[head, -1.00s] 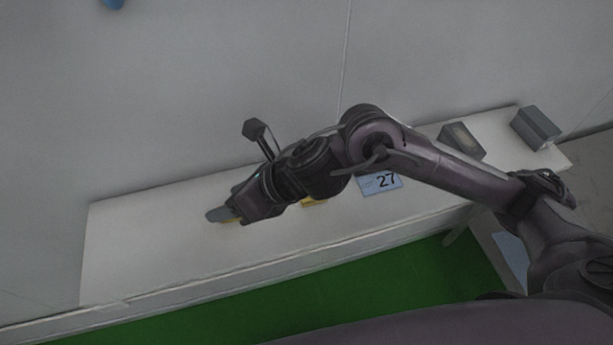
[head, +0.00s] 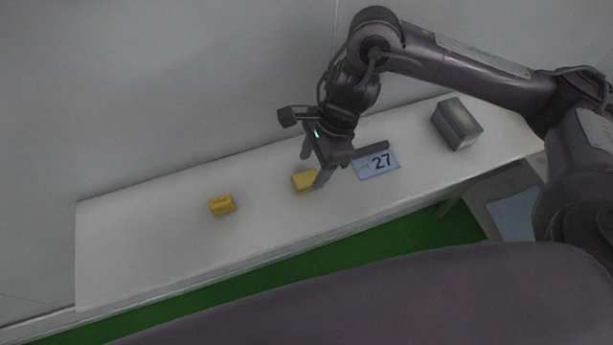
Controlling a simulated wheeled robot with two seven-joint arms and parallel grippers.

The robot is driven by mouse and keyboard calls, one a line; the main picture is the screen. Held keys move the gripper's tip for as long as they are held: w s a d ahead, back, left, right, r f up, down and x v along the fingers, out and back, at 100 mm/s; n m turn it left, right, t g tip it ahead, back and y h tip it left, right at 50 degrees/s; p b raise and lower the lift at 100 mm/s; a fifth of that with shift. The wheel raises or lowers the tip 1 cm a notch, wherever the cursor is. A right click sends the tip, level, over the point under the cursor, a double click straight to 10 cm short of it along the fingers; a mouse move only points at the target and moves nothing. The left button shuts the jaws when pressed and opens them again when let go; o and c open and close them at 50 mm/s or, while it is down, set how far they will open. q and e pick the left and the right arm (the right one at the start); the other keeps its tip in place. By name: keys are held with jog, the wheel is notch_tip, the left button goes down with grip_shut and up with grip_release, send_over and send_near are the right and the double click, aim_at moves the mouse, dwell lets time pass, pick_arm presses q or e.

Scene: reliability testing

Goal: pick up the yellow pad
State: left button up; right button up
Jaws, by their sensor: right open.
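Two small yellow things lie on the long white table (head: 150,235). One yellow block (head: 222,204), with a darker mark on top, lies alone left of the table's middle. The other yellow piece (head: 303,182) lies nearer the middle, partly hidden by a finger of my right gripper. I cannot tell for sure which one is the yellow pad. My right gripper (head: 314,167) points down over the middle piece with its fingers apart and nothing between them that I can see. Whether a finger touches the piece is unclear. My left gripper is out of view.
A blue card marked 27 (head: 376,164) lies right of the gripper, with a dark grey bar (head: 371,147) at its back edge. A grey box (head: 457,123) stands farther right. A wall rises behind the table; green floor (head: 330,252) lies in front. The table's left end is clear.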

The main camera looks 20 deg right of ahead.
aim_at(306, 177)
jog(key=shift+p+x, duration=0.45)
jog(key=shift+x, duration=1.4)
jog(key=shift+w+d, duration=0.1)
jog(key=shift+w, duration=0.1)
jog(key=shift+c, duration=0.3)
jog(key=c, duration=0.8)
notch_tip(306, 177, up, 20)
